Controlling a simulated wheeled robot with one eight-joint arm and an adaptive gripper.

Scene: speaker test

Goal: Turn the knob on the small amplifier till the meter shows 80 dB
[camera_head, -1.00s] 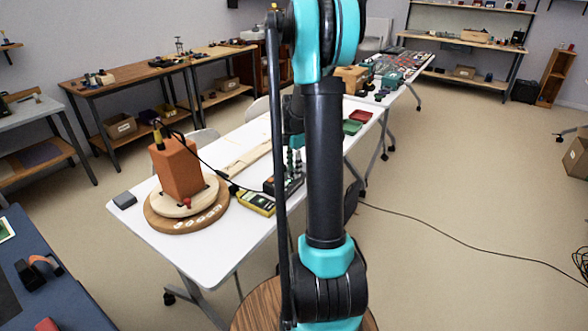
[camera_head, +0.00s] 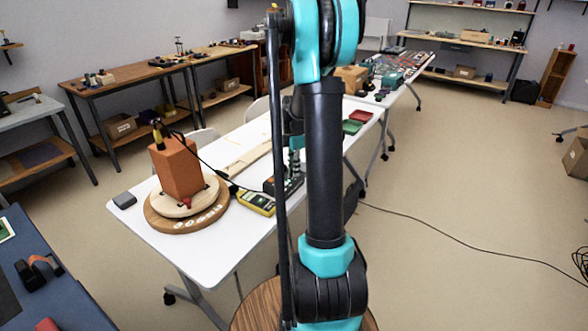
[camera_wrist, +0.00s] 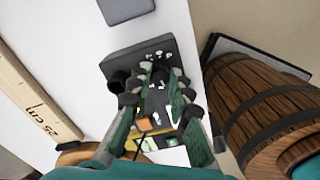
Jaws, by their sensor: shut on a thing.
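The small amplifier (camera_wrist: 135,57) is a dark grey box on the white table, with black knobs along the side facing my gripper. In the head view the amplifier (camera_head: 269,186) is partly hidden by my arm. My gripper (camera_wrist: 160,76) reaches its knob side and is closed on a knob, which the fingers mostly hide. The yellow meter (camera_head: 259,203) lies on the table beside the amplifier. Its reading is too small to make out.
An orange box (camera_head: 178,168) stands on a round wooden base (camera_head: 158,221) left of the meter. A wooden ruler (camera_wrist: 28,95) lies left of the gripper in the wrist view. A small grey block (camera_head: 124,200) sits at the table's left edge.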

